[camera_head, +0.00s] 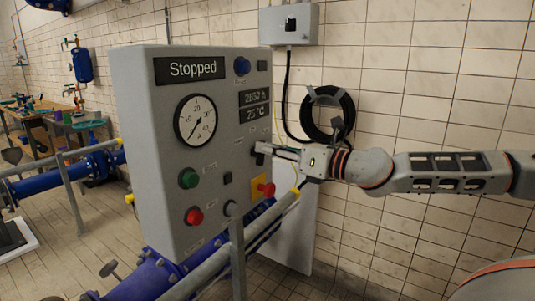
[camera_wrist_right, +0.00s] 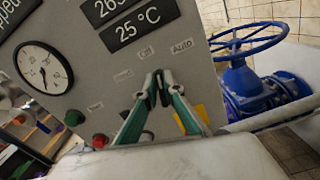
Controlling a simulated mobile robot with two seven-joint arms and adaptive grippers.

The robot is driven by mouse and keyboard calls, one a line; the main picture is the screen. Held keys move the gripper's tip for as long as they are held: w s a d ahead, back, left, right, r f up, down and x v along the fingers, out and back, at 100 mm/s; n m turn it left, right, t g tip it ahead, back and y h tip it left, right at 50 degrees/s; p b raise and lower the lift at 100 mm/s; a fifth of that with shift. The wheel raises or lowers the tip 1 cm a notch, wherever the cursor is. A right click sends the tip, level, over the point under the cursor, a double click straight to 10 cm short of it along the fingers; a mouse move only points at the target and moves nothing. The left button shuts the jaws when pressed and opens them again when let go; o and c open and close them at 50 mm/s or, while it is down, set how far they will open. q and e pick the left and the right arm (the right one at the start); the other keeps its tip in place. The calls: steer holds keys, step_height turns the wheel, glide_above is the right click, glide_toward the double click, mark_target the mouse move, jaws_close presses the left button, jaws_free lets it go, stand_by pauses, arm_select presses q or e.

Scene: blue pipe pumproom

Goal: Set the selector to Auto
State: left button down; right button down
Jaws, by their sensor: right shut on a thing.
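The grey control panel (camera_head: 150,110) faces me, with a "Stopped" display at its top left. My right gripper (camera_head: 264,150) reaches in from the right and is shut on the knob. In the right wrist view, the fingertips of the right gripper (camera_wrist_right: 157,88) meet just below the "Off" and "Auto" labels. They hide the knob, so I cannot tell which way it points. My left gripper is in neither view.
A green button (camera_head: 188,179), a red button (camera_head: 194,215) and a red knob on a yellow plate (camera_head: 258,182) are below. A blue handwheel valve (camera_wrist_right: 245,75) stands right of the panel.

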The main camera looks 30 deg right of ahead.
mark_target(256, 107)
steer(key=shift+w+d+f+m+b, duration=0.15)
steer(key=shift+m+b, duration=0.2)
steer(key=shift+m, duration=1.1)
steer(key=shift+d+f+m+b, duration=0.15)
steer(key=shift+m+b, duration=0.2)
steer(key=shift+m, duration=1.1)
steer(key=shift+r+m, duration=0.1)
steer(key=shift+m, duration=0.2)
steer(key=c, duration=2.2)
jaws_free()
steer(key=shift+o, duration=0.2)
steer(key=shift+w, duration=0.1)
step_height(256, 107, up, 10)
